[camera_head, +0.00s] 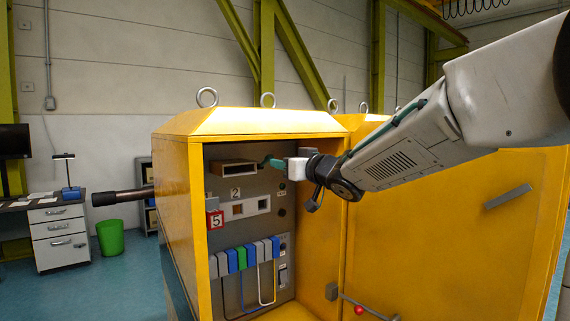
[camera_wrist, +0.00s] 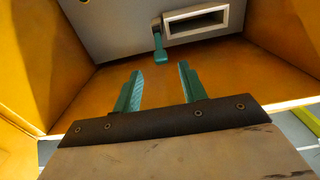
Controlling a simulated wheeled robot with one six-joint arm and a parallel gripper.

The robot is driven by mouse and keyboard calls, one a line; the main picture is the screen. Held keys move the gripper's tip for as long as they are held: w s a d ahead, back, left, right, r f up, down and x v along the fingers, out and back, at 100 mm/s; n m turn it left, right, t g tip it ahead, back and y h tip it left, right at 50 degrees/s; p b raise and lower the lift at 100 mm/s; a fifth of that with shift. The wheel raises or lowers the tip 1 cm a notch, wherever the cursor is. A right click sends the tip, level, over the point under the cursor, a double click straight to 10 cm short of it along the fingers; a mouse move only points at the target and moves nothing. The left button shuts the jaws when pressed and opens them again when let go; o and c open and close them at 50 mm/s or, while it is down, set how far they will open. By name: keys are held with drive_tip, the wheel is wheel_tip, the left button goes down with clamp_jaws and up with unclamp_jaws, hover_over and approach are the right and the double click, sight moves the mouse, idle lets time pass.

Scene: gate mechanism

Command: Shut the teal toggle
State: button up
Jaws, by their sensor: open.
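The teal toggle (camera_wrist: 159,45) is a small lever on the grey panel, beside the end of a framed rectangular slot (camera_wrist: 196,20). In the wrist view it sticks out from the panel, its rounded end pointing toward my gripper. My gripper (camera_wrist: 160,68) has two teal fingers, spread apart with nothing between them. The toggle's end is just beyond the fingertips, roughly centred between them, and looks apart from both. In the head view my gripper (camera_head: 273,162) is at the panel just right of the slot; there I cannot separate the toggle from the teal fingers.
The yellow cabinet (camera_head: 175,215) stands open around the panel, its door (camera_head: 430,240) to the right. Below the slot are a red 5 tag (camera_head: 216,220), and a row of blue, green and grey blocks (camera_head: 242,256). A dark bar (camera_head: 122,196) sticks out left.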

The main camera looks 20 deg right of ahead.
drive_tip(key=s+d+f+m+g+h, duration=0.1)
drive_tip(key=d+f+m+g+h, duration=0.15)
drive_tip(key=d+f+h, duration=0.45)
drive_tip(key=s+d+f+m+g+h, duration=0.2)
drive_tip(key=s+f+g, duration=0.6)
drive_tip(key=s, duration=0.6)
drive_tip(key=s+a+f+g+y, duration=0.1)
drive_tip(key=s+a+f+g, duration=0.1)
drive_tip(key=s, duration=0.7)
drive_tip(key=s+a+f+g+y, duration=0.1)
drive_tip(key=s+a+f, duration=0.1)
drive_tip(key=s, duration=0.7)
drive_tip(key=s+a+f+g+y, duration=0.1)
drive_tip(key=s+a+f+g, duration=0.1)
drive_tip(key=s, duration=0.7)
drive_tip(key=shift+a+f+n+g, duration=0.35)
drive_tip(key=shift+a+f+n, duration=0.15)
drive_tip(key=shift+a, duration=0.6)
